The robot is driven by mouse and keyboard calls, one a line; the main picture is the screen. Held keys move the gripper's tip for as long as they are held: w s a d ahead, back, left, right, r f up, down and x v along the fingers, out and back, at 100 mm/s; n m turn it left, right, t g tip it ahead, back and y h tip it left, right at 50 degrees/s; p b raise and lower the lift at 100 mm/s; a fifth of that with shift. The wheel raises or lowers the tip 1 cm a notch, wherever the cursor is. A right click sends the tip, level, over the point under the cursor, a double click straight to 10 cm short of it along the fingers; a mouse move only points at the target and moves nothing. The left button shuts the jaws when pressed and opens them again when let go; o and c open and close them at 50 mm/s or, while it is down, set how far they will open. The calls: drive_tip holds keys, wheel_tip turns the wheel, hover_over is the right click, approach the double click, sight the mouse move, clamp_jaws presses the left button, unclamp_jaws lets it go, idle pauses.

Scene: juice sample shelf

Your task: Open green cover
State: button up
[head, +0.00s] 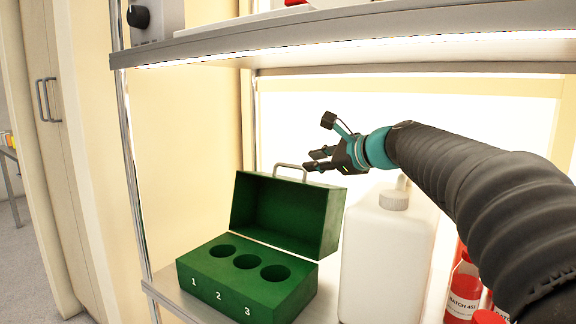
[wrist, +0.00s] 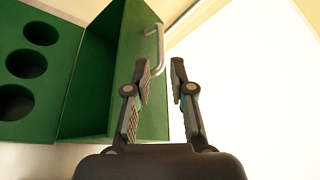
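The green cover (head: 318,212) stands raised on the back edge of the green box (head: 248,286), tilted back, with its hollow inside facing front. The box shows three empty round holes marked 1, 2 and 3. A metal handle (head: 290,171) sticks up from the cover's top. I cannot tell whether a finger touches the cover.
A white jug (head: 385,255) stands close to the right of the box. Red bottles (head: 463,288) labelled BATCH are farther right, partly behind my arm. An upper shelf (head: 350,38) runs above my arm. A metal post (head: 133,180) stands at the left.

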sight(289, 165)
drive_tip(key=x, duration=1)
drive_tip(key=shift+c, duration=0.3)
clamp_jaws()
